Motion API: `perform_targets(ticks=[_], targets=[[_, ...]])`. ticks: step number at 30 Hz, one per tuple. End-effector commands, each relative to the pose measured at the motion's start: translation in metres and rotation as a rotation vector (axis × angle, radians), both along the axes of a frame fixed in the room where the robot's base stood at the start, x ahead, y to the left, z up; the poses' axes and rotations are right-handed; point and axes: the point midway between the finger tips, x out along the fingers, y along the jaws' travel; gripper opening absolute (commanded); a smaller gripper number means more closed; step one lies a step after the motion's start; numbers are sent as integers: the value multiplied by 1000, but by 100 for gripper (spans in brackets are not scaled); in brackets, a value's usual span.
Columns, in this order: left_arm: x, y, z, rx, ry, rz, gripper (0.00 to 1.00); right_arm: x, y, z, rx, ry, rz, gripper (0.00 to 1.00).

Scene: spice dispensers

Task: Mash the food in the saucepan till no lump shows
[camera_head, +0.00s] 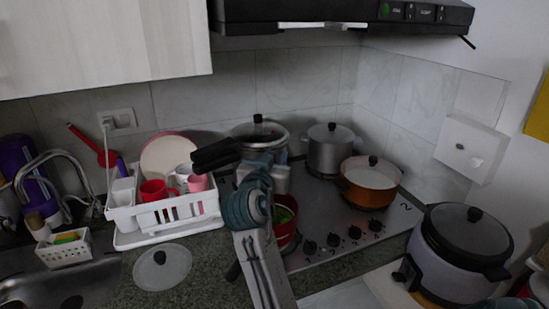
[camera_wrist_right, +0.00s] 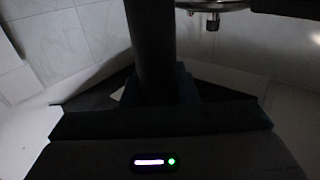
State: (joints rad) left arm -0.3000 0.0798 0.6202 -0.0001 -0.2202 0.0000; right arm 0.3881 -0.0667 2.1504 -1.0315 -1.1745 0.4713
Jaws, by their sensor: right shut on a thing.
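The red saucepan (camera_head: 285,238) stands at the front left of the cooktop, partly hidden behind my right arm. That handle shows as a thick dark shaft (camera_wrist_right: 150,45) in the right wrist view. The tool's lower end is hidden, so I cannot tell whether it touches the food. My left gripper is not in view.
A steel pot with lid (camera_head: 268,128), a grey pot (camera_head: 331,152) and an orange pot (camera_head: 369,190) stand behind and right. A white dish rack (camera_head: 150,221) and a loose lid (camera_head: 162,267) are left. A rice cooker (camera_head: 455,265) stands right.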

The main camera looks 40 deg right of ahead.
Motion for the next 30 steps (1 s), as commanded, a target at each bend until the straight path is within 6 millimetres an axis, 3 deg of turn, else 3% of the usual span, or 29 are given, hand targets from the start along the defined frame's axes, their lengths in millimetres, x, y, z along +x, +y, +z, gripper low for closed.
perform_targets(ticks=[6, 13, 25, 30], targets=[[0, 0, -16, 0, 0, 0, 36, 0, 0, -18, -1, -1, 0, 4], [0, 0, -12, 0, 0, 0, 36, 0, 0, -14, -1, -1, 0, 4], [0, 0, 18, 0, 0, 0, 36, 0, 0, 26, -1, -2, 1, 4], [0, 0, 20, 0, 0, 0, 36, 0, 0, 30, 0, -1, 1, 4]])
